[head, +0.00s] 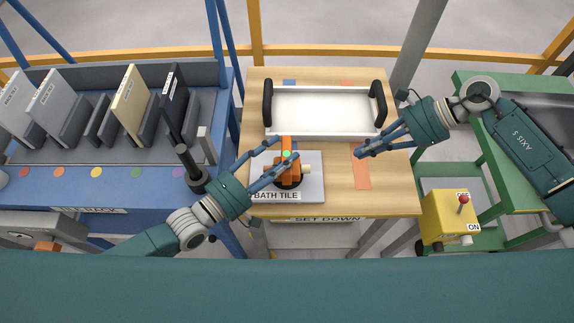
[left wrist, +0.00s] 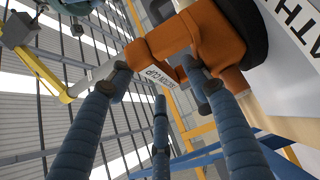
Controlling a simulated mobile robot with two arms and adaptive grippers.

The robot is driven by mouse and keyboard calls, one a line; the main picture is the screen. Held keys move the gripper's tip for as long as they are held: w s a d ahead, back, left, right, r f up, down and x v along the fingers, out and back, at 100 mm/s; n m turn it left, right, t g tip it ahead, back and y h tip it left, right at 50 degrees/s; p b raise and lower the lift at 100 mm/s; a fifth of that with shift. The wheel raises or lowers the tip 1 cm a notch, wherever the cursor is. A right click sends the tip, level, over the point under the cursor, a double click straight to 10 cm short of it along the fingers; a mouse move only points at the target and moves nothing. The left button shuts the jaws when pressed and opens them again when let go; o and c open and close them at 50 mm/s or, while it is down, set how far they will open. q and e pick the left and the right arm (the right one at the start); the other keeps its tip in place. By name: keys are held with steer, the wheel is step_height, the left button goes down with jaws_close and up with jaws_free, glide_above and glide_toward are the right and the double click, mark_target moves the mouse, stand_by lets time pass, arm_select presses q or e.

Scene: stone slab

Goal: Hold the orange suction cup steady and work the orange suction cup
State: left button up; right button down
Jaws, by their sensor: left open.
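The orange suction cup (head: 286,172) stands on a grey-white slab labelled BATH TILE (head: 314,189).
A white tray (head: 322,132) with black handles stands behind on the wooden table (head: 392,190). A blue rack (head: 110,185) of upright slabs is at left. A yellow box (head: 440,222) with a red-knobbed lever is at right. An orange strip (head: 361,172) lies on the table.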

arm_select(q)
steer(key=v, duration=1.1)
steer(key=shift+s, duration=0.1)
